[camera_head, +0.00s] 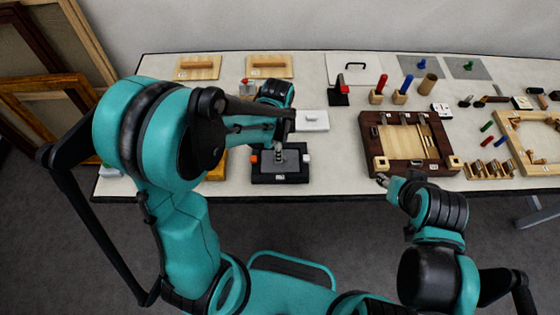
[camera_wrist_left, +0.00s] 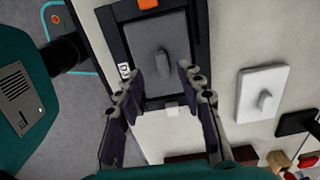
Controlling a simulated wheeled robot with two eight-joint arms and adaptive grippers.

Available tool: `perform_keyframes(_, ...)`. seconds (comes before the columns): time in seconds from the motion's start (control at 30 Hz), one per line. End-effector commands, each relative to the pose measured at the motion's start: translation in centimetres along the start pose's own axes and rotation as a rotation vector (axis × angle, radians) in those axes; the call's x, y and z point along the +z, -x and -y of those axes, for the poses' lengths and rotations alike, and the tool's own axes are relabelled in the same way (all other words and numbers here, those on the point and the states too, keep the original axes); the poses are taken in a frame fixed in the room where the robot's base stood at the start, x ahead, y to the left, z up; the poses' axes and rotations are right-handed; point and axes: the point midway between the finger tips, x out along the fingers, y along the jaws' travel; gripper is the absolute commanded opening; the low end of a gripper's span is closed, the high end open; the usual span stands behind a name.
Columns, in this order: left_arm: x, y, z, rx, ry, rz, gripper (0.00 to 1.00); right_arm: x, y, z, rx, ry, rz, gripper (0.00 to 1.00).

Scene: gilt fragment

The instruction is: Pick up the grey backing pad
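The grey backing pad (camera_head: 267,166) lies in a black tray (camera_head: 257,178) near the table's front edge. In the left wrist view the pad (camera_wrist_left: 143,35) is a flat grey rectangle with a raised grip on top. My left gripper (camera_wrist_left: 161,70) is open, with its fingertips on either side of the lower end of that grip, apart from it. In the head view my left gripper (camera_head: 279,150) is over the tray and hides part of the pad. My right gripper (camera_head: 383,180) is by the dark wooden frame's front edge; its fingers are too small to read.
A white block with a handle (camera_head: 312,120) stands just behind the tray; it also shows in the left wrist view (camera_wrist_left: 262,92). An orange block (camera_head: 253,157) is at the tray's left. The dark wooden frame (camera_head: 376,145) stands to the right. Bare table lies between tray and frame.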

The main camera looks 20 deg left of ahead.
Motion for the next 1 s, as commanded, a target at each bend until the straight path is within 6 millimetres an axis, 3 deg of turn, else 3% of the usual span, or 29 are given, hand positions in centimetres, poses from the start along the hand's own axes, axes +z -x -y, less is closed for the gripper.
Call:
perform_keyframes(0.23,-0.6,-3.9,0.3,-0.001,0.002,0.000,0.38,0.9,-1.2,0.0,0.000,0.000,0.000,0.40)
perform_keyframes(0.57,-0.5,-4.5,0.3,-0.001,0.002,0.000,0.38,0.9,-1.2,0.0,0.000,0.000,0.000,0.40)
perform_keyframes(0.7,-0.5,-4.5,0.3,-0.001,0.002,0.000,0.01,0.9,-1.2,0.0,0.000,0.000,0.000,0.40)
perform_keyframes(1.0,-0.5,-4.5,0.3,-0.001,0.002,0.000,0.00,0.9,-1.2,0.0,0.000,0.000,0.000,0.40)
